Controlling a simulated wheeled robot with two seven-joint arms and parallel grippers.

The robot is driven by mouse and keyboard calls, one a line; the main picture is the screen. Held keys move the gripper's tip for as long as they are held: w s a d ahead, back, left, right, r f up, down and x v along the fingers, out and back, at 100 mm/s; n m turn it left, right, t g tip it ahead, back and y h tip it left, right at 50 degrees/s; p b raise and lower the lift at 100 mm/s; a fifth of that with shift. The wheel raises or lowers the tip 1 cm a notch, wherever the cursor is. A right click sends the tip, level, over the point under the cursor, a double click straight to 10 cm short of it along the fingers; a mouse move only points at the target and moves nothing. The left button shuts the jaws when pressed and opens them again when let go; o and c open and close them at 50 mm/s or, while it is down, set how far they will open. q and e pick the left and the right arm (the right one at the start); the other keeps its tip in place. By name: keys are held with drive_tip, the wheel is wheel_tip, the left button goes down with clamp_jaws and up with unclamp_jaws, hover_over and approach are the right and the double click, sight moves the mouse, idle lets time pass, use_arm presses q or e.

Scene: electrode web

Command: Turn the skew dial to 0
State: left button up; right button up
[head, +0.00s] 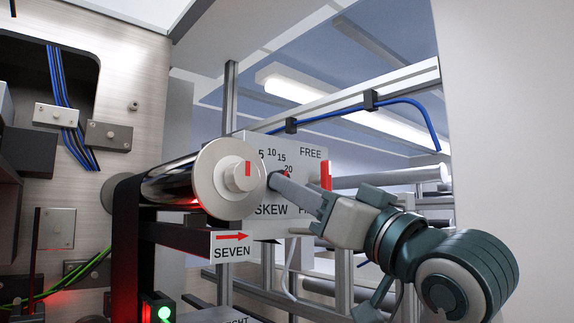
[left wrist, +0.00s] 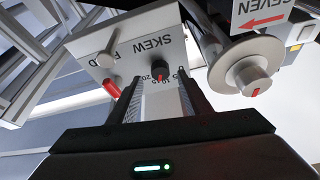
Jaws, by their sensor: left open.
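The skew dial (left wrist: 160,70) is a black knob with a red mark, on a pale panel (left wrist: 125,48) lettered SKEW. In the head view the panel (head: 271,209) shows 5, 10, 15 and 20, and the red mark sits close to the 20. My left gripper (head: 277,182) is open, its fingers pointing at the dial and covering most of it there. In the left wrist view the knob appears between the two fingertips (left wrist: 160,84). I cannot tell whether they touch it. The 0 mark is hidden. My right gripper is not in view.
A shiny roller (head: 170,186) with a pale end disc and red-marked hub stands left of the dial, above a SEVEN sign (head: 231,246). A red lever (head: 326,176) is just right of the dial, near FREE. A metal wall with cables is at far left.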

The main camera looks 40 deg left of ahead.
use_arm(q)
drive_tip(key=shift+p+x, duration=0.85)
drive_tip(key=shift+x, duration=1.25)
drive_tip(key=c, duration=1)
